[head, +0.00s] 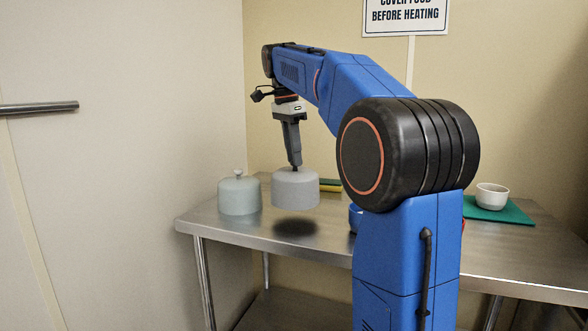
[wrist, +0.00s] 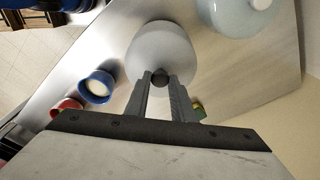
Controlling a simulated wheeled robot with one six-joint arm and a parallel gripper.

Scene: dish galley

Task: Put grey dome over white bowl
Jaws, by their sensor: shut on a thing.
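My gripper (head: 297,163) is shut on the dark knob of the grey dome (head: 295,190) and holds the dome above the steel table, with its shadow on the tabletop below. In the wrist view, the fingertips (wrist: 160,84) close around the knob, and the grey dome (wrist: 160,45) hangs beyond them. The white bowl (head: 492,197) stands upright and uncovered on a green mat (head: 512,213) at the right of the table, well apart from the dome.
A pale green-grey dome with a light knob (head: 239,197) stands at the table's left end, close beside the held dome. A blue bowl (wrist: 97,87) and a red one (wrist: 66,107) stand on the table, mostly behind my arm in the head view. A yellow-green item (head: 330,186) lies at the back.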

